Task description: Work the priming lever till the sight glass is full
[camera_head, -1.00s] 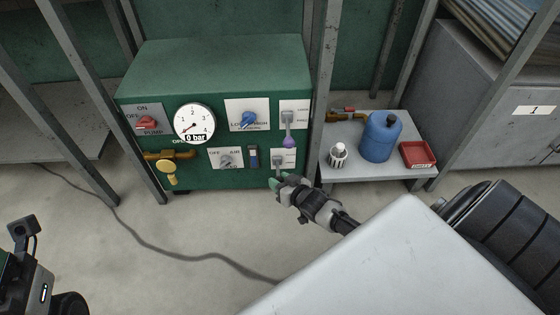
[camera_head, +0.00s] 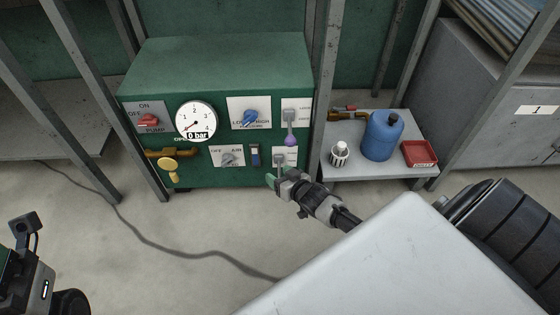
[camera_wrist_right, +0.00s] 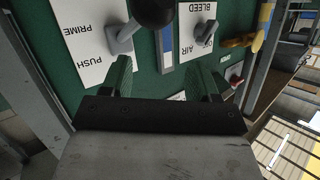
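The priming lever (camera_wrist_right: 122,38) is a grey arm with a dark round knob (camera_wrist_right: 153,10) on a white PUSH PRIME plate in the right wrist view. In the head view that plate (camera_head: 290,153) sits low on the right of the green panel. The sight glass (camera_head: 254,155) is a narrow blue strip left of it, also in the wrist view (camera_wrist_right: 167,46); I cannot tell its level. My right gripper (camera_head: 276,177) is just below the plate. In the wrist view its green fingers (camera_wrist_right: 165,78) are apart and empty, with the knob beyond them. My left gripper's fingers are out of view.
The panel also holds a red pump switch (camera_head: 148,121), a gauge (camera_head: 196,122) at 0 bar, blue (camera_head: 249,119) and grey (camera_head: 229,159) knobs, a purple-tipped lever (camera_head: 291,138) and a yellow valve (camera_head: 169,165). A blue jug (camera_head: 382,137) and red tray (camera_head: 419,154) stand right.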

